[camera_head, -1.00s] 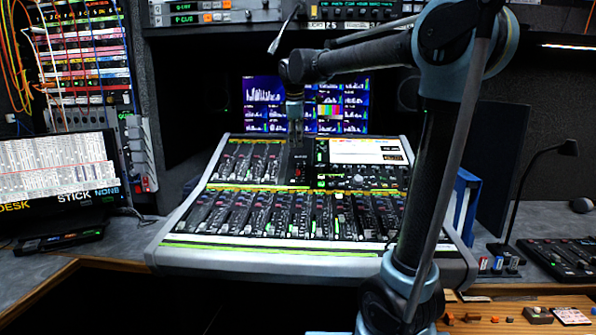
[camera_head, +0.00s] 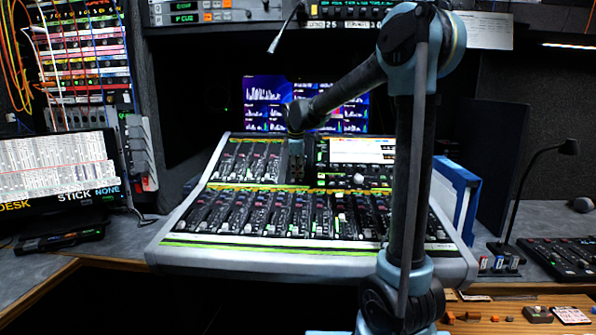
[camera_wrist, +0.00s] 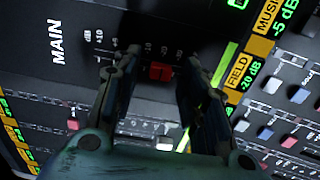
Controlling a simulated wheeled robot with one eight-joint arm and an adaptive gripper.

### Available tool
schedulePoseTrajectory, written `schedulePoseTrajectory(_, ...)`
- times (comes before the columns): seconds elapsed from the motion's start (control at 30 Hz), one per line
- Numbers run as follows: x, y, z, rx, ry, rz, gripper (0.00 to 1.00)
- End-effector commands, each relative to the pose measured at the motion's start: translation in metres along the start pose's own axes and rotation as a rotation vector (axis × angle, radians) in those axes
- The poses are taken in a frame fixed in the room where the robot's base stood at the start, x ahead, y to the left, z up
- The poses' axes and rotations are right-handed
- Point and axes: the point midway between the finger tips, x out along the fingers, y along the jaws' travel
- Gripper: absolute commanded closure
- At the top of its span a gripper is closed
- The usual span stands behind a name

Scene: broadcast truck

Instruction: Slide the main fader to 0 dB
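The main fader's red cap (camera_wrist: 160,71) shows in the wrist view, on a dark panel beside the white word MAIN (camera_wrist: 57,45). The cap stands to the right of the +10 dB mark, by smaller scale marks too blurred to read surely. My gripper (camera_wrist: 161,60) is open, one finger on each side of the cap, with visible gaps. In the head view my gripper (camera_head: 296,160) hangs over the upper middle of the mixing console (camera_head: 170,250), and the main fader is hidden there.
Strips labelled FIELD (camera_wrist: 238,72) and MUSIC (camera_wrist: 266,17) with their own faders lie right of my gripper in the wrist view. Several channel faders fill the console's lower part. A gooseneck lamp (camera_head: 540,155) and blue binder (camera_head: 455,195) stand to the right.

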Motion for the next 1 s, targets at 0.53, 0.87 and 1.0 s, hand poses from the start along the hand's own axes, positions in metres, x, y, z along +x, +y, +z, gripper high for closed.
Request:
schedulePoseTrajectory(0.53, 0.003, 0.000, 0.000, -0.001, 0.000, 0.000, 1.00)
schedulePoseTrajectory(0.87, 0.003, 0.015, -0.001, 0.000, 0.000, 0.000, 1.00)
schedulePoseTrajectory(1.0, 0.003, 0.033, 0.000, 0.000, 0.000, 0.000, 1.00)
